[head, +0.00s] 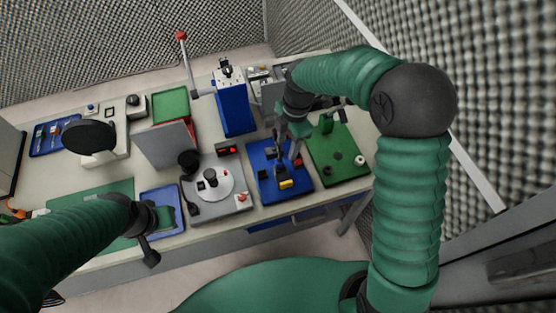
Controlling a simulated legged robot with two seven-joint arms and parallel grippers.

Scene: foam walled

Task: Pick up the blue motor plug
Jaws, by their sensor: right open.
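A blue tray (265,186) lies on the bench right of centre, with several small parts on it. Among them are a yellow block (286,184) and a red part (298,162). Small blue pieces show around my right gripper (285,158), and I cannot tell for sure which is the blue motor plug. This gripper points down over the tray, open, and partly hides what is beneath it. My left gripper (150,240) is at the bench's front edge at lower left, far from that tray; its jaws are too dark to read.
A grey device with a round white disc (212,185) stands left of the tray, a green board (345,165) right of it. Behind are a tall blue box (235,110) and a lever with a red knob (181,36). A smaller blue tray (174,222) lies near my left gripper.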

